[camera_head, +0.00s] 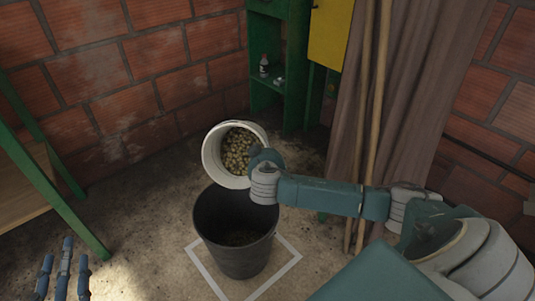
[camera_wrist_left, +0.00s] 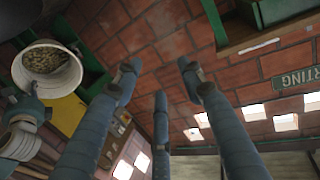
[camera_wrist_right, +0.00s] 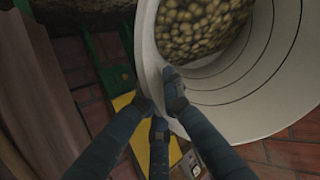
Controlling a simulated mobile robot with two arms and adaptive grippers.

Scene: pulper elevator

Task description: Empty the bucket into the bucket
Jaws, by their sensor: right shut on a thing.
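A white bucket (camera_head: 211,152), part filled with yellow-green beans (camera_head: 238,150), is tilted on its side above a black bucket (camera_head: 238,250). The black bucket stands upright on the floor, dark inside; its contents are hard to tell. My right gripper (camera_head: 258,158) is shut on the white bucket's rim. The right wrist view shows my fingers (camera_wrist_right: 160,108) at the white wall (camera_wrist_right: 290,100), with the beans (camera_wrist_right: 200,25) inside. My left gripper (camera_head: 65,270) is open and empty at the lower left, apart from both buckets; its spread fingers (camera_wrist_left: 158,80) show in the left wrist view.
A white square outline (camera_head: 285,268) marks the floor around the black bucket. A green-framed table (camera_head: 60,205) stands at the left. A green shelf (camera_head: 290,85), brown curtain (camera_head: 355,90) and wooden poles (camera_head: 376,100) stand behind. Floor between table and black bucket is clear.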

